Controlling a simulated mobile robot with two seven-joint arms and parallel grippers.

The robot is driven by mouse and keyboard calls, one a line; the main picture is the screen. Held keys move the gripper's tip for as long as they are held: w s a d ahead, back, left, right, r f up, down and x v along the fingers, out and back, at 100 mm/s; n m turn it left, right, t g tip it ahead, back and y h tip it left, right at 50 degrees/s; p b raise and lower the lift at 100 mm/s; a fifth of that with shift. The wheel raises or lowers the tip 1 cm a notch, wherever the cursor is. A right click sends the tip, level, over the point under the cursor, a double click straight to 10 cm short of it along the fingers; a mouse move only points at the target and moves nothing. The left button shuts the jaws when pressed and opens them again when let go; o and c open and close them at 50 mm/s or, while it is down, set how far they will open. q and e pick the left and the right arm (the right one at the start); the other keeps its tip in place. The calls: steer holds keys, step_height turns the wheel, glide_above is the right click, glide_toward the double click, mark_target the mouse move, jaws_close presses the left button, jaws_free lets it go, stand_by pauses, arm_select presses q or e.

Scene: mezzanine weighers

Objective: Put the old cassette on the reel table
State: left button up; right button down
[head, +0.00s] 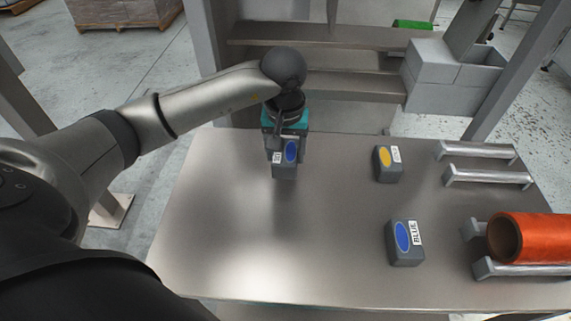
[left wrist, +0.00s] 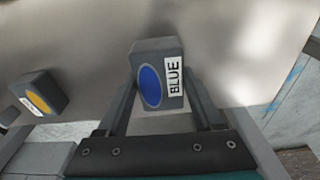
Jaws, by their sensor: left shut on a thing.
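My left gripper (head: 284,158) points down over the steel table (head: 215,240), near its back edge. It is shut on a grey cassette (head: 284,173) with a blue oval and a white label. In the left wrist view this cassette (left wrist: 174,96) sits between the fingers, and its label reads BLUE. A dark shadow lies on the table below it; it looks held above the top. A second blue-oval cassette (head: 406,254), also labelled BLUE, lies front right. A yellow-oval cassette (head: 388,174) lies behind it and also shows in the left wrist view (left wrist: 52,90). No cassette is marked old.
An orange roll (head: 540,238) lies on metal rails (head: 483,268) at the table's right. Two empty rails (head: 487,176) are behind it. Metal steps (head: 350,86) and a grey block-like bin (head: 440,90) stand beyond the back edge. The table's left half is clear.

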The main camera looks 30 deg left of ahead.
mark_target(285, 157)
arm_select(q)
steer(key=shift+f, duration=2.05)
steer(key=shift+f+b, duration=0.2)
steer(key=shift+b, duration=0.2)
steer(key=o, duration=1.4)
steer(key=shift+o, duration=0.2)
steer(key=shift+r, duration=0.1)
steer(key=r, duration=0.4)
steer(key=s+r+p, duration=0.1)
steer(key=r, duration=0.7)
steer(key=shift+s+d, duration=0.2)
steer(key=shift+d, duration=0.1)
